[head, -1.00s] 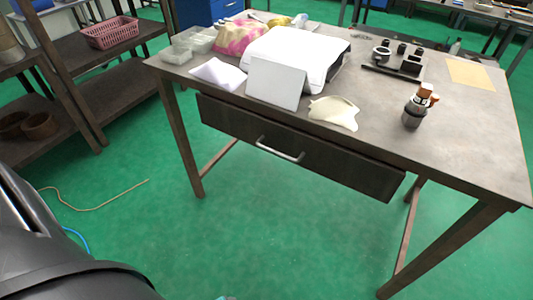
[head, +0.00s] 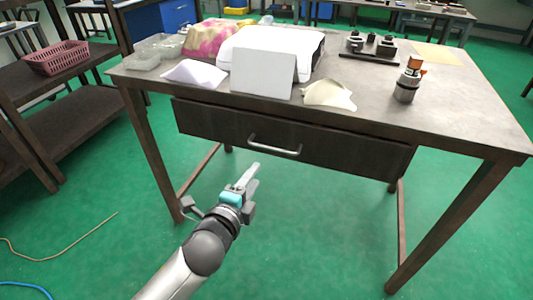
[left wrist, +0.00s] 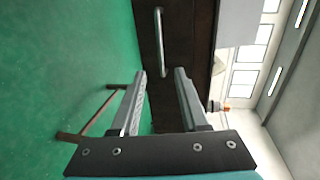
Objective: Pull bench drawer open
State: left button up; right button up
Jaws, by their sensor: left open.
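The bench drawer (head: 340,154) is a dark front under the bench top, and it looks shut. Its silver bar handle (head: 274,147) is at the middle of the front. My left gripper (head: 249,174) is in front of and below the handle in the head view, apart from it. In the left wrist view the two fingers of my left gripper (left wrist: 157,76) are spread with nothing between them, and the handle (left wrist: 160,40) shows beyond the fingertips against the dark drawer front (left wrist: 190,40). My right gripper is not in view.
On the bench (head: 470,115) stand a white folded card (head: 263,76), a pale cloth piece (head: 329,94), a metal tool with an orange-brown top (head: 407,82) and a black fixture (head: 370,48). A shelf with a pink basket (head: 56,57) is at left. The green floor before the bench is open.

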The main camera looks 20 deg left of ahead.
aim_at(274, 149)
pick_arm(q)
jog(key=shift+b+x, duration=2.85)
jog(key=shift+x, duration=4.75)
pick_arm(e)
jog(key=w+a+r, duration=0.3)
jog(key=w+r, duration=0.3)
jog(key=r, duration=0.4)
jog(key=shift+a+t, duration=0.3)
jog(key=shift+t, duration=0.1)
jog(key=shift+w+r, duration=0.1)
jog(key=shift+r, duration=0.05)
pick_arm(q)
grip_shut()
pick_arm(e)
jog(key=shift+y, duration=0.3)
